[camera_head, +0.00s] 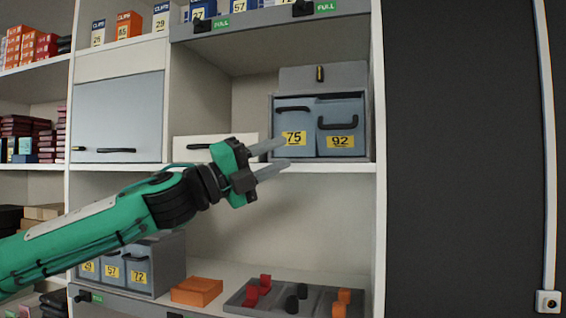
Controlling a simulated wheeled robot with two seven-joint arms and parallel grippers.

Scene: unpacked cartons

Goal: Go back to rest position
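My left gripper (270,158) is at the end of a green arm that comes in from the left. Its two grey fingers point right and are apart, with nothing between them. It hovers in front of the shelf unit, before the middle shelf. The grey-blue box labelled 75 (293,137) is just behind the upper fingertip in the picture. I cannot tell whether the fingertip touches it. The box labelled 92 (341,141) stands to its right. My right gripper is not in view.
The shelf's right side panel (378,200) borders a dark wall (455,160). Below are an orange box (197,291) and a grey tray (236,298) holding red, black and orange pieces. A grey cabinet door (118,115) is shut. A white drawer (205,150) sits behind my gripper.

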